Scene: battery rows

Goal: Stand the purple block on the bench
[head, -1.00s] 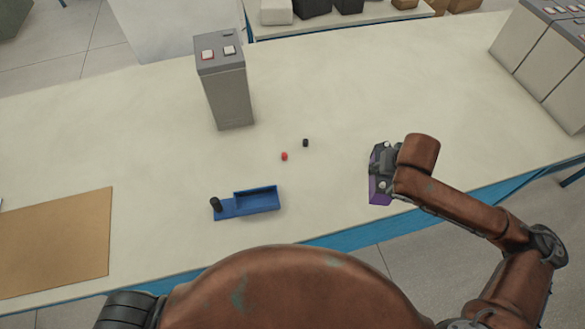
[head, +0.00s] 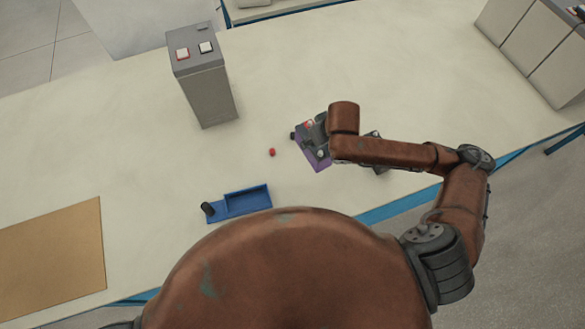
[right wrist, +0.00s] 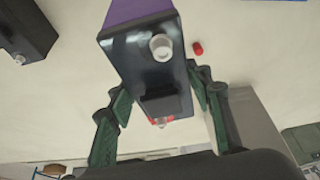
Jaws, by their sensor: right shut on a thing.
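The purple block (head: 316,160) has a dark top with metal terminals, one of them ringed red. In the right wrist view the block (right wrist: 135,12) sits between my right gripper's two fingers (right wrist: 158,105), which are shut on it. In the head view my right gripper (head: 318,132) holds it over the middle of the bench (head: 150,150), close to the right of a small red cap (head: 272,152). Its base is hidden, so I cannot tell whether it touches the bench. My left gripper is not in view.
A grey tower with buttons (head: 208,95) stands behind left. A blue tray (head: 238,205) and a brown mat (head: 50,260) lie left. Another dark block (right wrist: 25,35) stands nearby, partly behind my arm. A small black cap (head: 292,135) is beside the held block. Grey cases (head: 530,50) stand far right.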

